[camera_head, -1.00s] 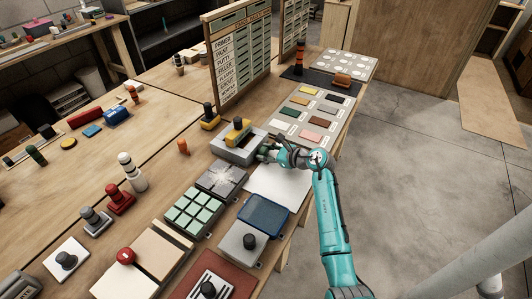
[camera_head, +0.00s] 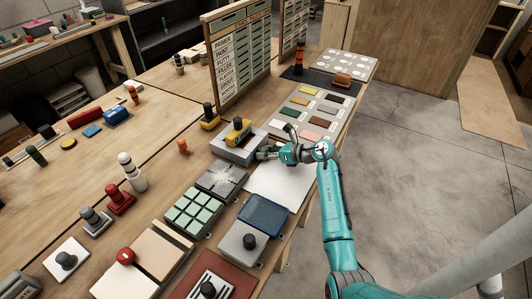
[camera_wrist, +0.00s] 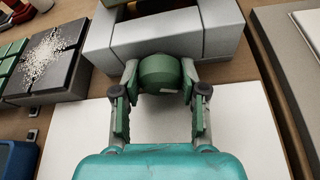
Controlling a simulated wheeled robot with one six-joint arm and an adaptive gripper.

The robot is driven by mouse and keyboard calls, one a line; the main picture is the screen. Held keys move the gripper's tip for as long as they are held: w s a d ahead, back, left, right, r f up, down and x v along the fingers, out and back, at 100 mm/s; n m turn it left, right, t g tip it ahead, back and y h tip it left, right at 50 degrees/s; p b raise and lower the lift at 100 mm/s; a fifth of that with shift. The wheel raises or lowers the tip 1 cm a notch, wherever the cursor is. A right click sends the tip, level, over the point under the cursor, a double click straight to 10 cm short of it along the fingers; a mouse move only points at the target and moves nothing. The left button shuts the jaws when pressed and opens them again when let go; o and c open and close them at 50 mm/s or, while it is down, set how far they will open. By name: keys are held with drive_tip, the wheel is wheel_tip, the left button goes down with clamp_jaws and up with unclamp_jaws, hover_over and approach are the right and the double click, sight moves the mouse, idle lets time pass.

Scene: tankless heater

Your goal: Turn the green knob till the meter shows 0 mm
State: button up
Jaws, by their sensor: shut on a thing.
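The green knob (camera_wrist: 160,72) sticks out from the front of a light grey box (camera_wrist: 205,35) in the wrist view. My gripper (camera_wrist: 159,80) has one finger on each side of the knob and is shut on it. In the head view my gripper (camera_head: 265,153) is at the right front side of the grey box (camera_head: 228,151), and its fingers mostly hide the knob. A yellow block with a dark knob (camera_head: 239,131) sits on top of the box. I cannot make out any meter reading in either view.
A white sheet (camera_head: 280,184) lies on the bench below my gripper. A dark plate with pale grains (camera_head: 222,181) and a blue tray (camera_head: 264,215) are close by. A board with colour samples (camera_head: 312,114) lies beyond. Open floor is at the right.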

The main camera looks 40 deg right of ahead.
idle(0.4)
drive_tip(key=o, duration=0.9)
drive_tip(key=v, duration=1.2)
drive_tip(key=shift+d, duration=0.15)
